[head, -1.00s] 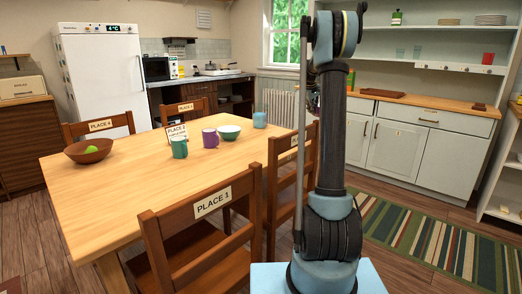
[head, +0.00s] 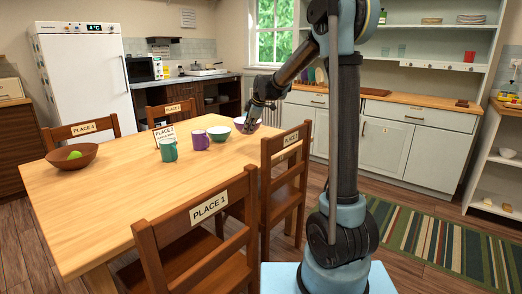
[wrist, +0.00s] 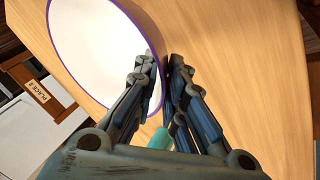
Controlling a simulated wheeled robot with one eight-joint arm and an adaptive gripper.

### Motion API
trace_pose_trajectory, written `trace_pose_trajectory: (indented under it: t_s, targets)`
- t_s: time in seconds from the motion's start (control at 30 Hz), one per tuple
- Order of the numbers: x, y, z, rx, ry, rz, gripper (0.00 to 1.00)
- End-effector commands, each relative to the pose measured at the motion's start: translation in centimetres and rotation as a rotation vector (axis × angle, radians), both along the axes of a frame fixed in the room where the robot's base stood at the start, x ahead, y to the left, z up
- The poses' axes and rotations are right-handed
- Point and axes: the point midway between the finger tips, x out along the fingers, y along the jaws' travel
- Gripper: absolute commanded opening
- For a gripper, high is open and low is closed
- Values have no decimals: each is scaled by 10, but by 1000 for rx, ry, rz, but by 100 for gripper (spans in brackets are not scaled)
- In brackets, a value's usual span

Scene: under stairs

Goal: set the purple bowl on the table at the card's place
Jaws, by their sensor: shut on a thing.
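The purple bowl (head: 243,127) is at the far right corner of the table (head: 110,210). The wrist view shows its white inside and purple rim (wrist: 100,52). My gripper (head: 254,117) is shut on the bowl's right rim, between the fingers (wrist: 164,66) in the wrist view. I cannot tell whether the bowl touches the table. The small white card (head: 165,134) stands on the table's far side, behind the green mug; its top line looks like PLACE 2, the rest is too small to read.
A teal cup (wrist: 160,140) shows below my fingers. A brown bowl (head: 72,157) with green fruit is at left. Labelled chairs surround the table; its near half is clear.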

Motion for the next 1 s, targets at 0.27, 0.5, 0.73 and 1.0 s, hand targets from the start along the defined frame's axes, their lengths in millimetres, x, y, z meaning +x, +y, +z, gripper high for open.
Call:
trace_pose_trajectory:
  t_s: [0.27, 0.5, 0.73, 1.0]
  targets:
    - [-3, 6, -39, 0, -1, 17, 0]
    - [-4, 6, -59, 0, 0, 16, 0]
    - [-3, 6, -83, 0, 0, 16, 0]
    - [-4, 5, -100, 1, 0, 15, 0]
